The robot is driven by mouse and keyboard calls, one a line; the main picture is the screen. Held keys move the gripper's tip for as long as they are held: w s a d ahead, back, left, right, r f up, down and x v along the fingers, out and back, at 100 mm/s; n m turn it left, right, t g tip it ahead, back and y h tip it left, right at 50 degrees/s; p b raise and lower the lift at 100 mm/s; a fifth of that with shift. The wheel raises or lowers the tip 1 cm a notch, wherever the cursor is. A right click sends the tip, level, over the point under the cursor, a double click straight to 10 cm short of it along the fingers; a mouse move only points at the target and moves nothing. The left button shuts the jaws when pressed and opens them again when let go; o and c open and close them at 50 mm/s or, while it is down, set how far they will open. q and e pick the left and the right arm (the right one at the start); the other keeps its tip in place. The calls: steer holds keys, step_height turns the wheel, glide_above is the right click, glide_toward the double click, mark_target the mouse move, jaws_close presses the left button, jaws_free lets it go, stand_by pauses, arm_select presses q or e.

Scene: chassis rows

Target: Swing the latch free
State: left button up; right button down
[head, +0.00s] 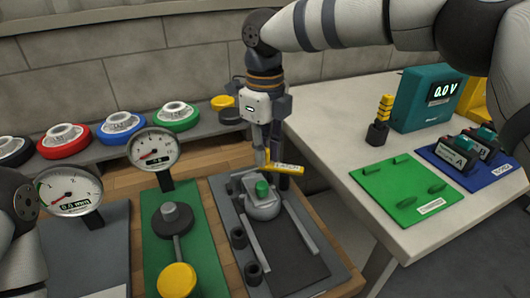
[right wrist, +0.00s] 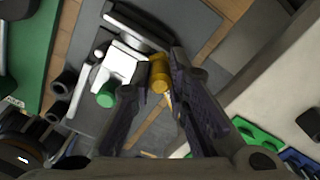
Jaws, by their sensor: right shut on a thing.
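A yellow labelled bar (head: 287,168), which looks like the latch, lies level above the back of a dark grey plate (head: 290,262); its label is too small to read. My right gripper (head: 272,163) points down over it and is shut on it. In the right wrist view the yellow piece (right wrist: 158,76) shows end-on between the fingertips (right wrist: 156,84). Just in front of it is a light grey body (head: 264,208) with a green knob (head: 262,188), which also shows in the wrist view (right wrist: 106,97). My left gripper is out of view.
Two black cylinders (head: 239,238) stand on the plate's left side. A green board (head: 158,245) with a dial gauge (head: 154,149) is left of it. A white table (head: 345,155) with a green pegged board (head: 398,170) and a teal meter (head: 425,102) is at right.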

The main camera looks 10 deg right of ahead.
steer(key=m, duration=0.2)
steer(key=w+d+m, duration=0.1)
steer(key=m, duration=0.1)
steer(key=shift+w+m, duration=0.2)
steer(key=shift+m, duration=0.1)
steer(key=shift+w+d+m+p, duration=0.2)
steer(key=shift+d+m, duration=0.15)
steer(key=shift+m, duration=0.7)
steer(key=shift+w+d+m+p, duration=0.2)
steer(key=shift+d+m, duration=0.1)
steer(key=shift+m, duration=0.75)
steer(key=c, duration=1.8)
jaws_free()
steer(key=shift+d, duration=0.1)
steer(key=shift+r, duration=0.1)
step_height(320, 180, up, 12)
steer(key=shift+f, duration=0.1)
